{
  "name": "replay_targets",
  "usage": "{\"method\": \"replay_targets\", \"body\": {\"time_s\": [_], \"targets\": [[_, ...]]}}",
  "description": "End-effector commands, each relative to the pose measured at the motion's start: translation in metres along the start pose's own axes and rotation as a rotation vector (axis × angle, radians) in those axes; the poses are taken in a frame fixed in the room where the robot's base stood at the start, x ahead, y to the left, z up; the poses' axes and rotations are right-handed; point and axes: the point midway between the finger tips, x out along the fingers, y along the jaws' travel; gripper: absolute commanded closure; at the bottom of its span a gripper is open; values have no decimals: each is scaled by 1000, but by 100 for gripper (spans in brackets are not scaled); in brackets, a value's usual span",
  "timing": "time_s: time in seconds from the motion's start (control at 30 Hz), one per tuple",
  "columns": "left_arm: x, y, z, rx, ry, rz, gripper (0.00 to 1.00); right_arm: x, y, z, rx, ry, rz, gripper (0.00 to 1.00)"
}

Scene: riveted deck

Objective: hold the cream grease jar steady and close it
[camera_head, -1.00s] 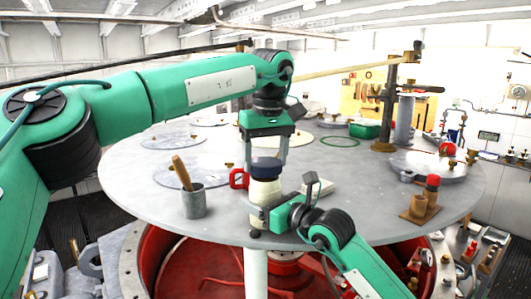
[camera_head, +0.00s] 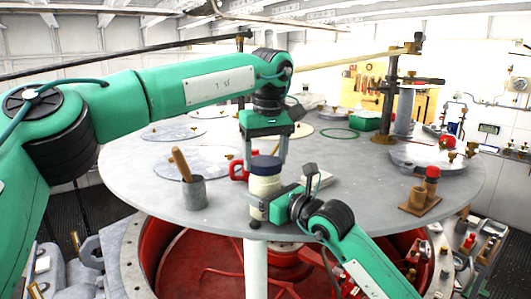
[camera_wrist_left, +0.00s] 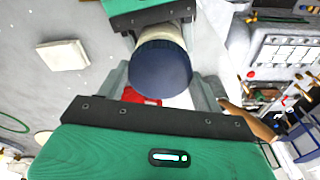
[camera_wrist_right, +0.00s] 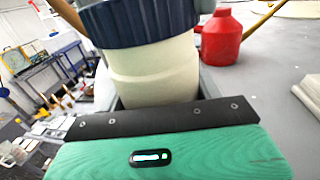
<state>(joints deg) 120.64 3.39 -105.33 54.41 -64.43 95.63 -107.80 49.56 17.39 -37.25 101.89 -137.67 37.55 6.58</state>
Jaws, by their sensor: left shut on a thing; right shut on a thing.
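The cream grease jar (camera_head: 265,187) stands upright at the near edge of the round grey table, with its dark blue lid (camera_head: 265,162) on top. My left gripper (camera_head: 265,155) reaches down from above and is shut on the lid, one finger on each side. In the left wrist view the lid (camera_wrist_left: 161,66) shows from above between the fingers. My right gripper (camera_head: 263,209) is shut on the jar's body low down, from the near right. In the right wrist view the cream body (camera_wrist_right: 152,72) rises from between the jaws under the lid. The lid hides the rim.
A red can (camera_head: 239,171) stands just behind the jar. A grey pot (camera_head: 194,192) with a wooden handle is at left. A white block (camera_head: 318,180) lies at right. A wooden stand (camera_head: 419,203) with a red-topped item is farther right. The table's near edge is close.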

Motion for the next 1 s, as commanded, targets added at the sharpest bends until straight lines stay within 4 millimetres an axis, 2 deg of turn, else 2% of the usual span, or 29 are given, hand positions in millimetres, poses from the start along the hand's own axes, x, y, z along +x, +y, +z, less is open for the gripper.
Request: {"method": "replay_targets", "body": {"time_s": [0.37, 0.97, 1.0], "targets": [[0, 0, 0, 1, 0, 0, 54, 0, 0, -1, 0, 1, 0, 75], [11, 0, 2, 1, -1, 0, 54, 0, 0, -1, 0, 1, 0, 75], [11, 0, 2, 1, -1, 0, 54, 0, 0, -1, 0, 1, 0, 98]]}}
